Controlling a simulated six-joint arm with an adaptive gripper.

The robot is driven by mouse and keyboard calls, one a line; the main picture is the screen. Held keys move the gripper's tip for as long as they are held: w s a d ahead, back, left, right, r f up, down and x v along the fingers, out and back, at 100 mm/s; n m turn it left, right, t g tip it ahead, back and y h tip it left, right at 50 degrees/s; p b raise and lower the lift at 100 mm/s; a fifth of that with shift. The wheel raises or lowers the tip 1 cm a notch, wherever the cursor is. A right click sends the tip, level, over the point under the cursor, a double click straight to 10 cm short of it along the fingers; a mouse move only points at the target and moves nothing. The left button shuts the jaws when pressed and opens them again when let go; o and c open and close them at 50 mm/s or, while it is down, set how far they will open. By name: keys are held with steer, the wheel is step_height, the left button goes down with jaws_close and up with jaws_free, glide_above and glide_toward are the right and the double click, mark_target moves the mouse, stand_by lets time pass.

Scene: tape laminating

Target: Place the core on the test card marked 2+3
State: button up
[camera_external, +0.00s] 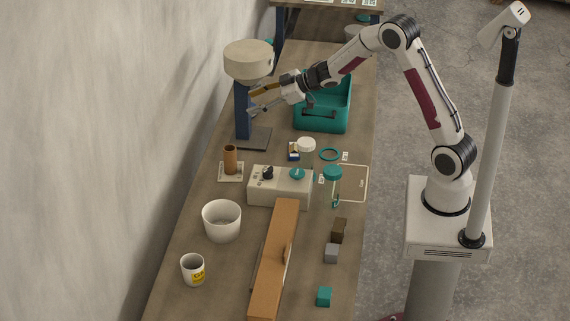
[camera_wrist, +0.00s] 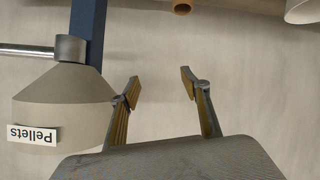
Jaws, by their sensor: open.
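The core appears to be the brown tube (camera_external: 230,158), standing upright on a pale card (camera_external: 222,177) at the left of the table. The card's marking is too small to read, so I cannot tell whether it is 2+3. A brown tube end (camera_wrist: 182,8), probably the same core, shows at the top edge of the wrist view. My gripper (camera_external: 252,100) is open and empty, up beside the blue post under the hopper, behind and above the core and apart from it. Its spread fingers also show in the wrist view (camera_wrist: 161,84).
The beige hopper (camera_external: 248,60) on a blue post (camera_external: 243,112) stands close to my gripper; its "Pellets" label (camera_wrist: 32,134) shows upside down. A teal bin (camera_external: 322,127) is to the right. A control box (camera_external: 265,193) and a white bowl (camera_external: 221,222) stand near the core.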

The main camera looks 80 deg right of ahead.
steer(key=s+a+r+m+g+h, duration=0.1)
steer(key=s+a+r+m+h, duration=0.1)
steer(key=s+a+r, duration=0.4)
steer(key=s+a+r+m+g+h, duration=0.1)
steer(key=s+a+r+h, duration=0.1)
steer(key=s+r, duration=0.6)
steer(key=s+a+f+g+y, duration=0.1)
steer(key=s+a, duration=0.4)
steer(key=s, duration=0.4)
steer(key=s+a+f+g+y, duration=0.1)
steer(key=s+a+f+g, duration=0.1)
steer(key=s+a, duration=0.3)
steer(key=s+a+f+g+y, duration=0.1)
steer(key=s+a, duration=0.5)
steer(key=s, duration=0.7)
steer(key=shift+s+f+g+y, duration=0.2)
steer(key=shift+s+g+y, duration=0.15)
steer(key=shift+y, duration=0.25)
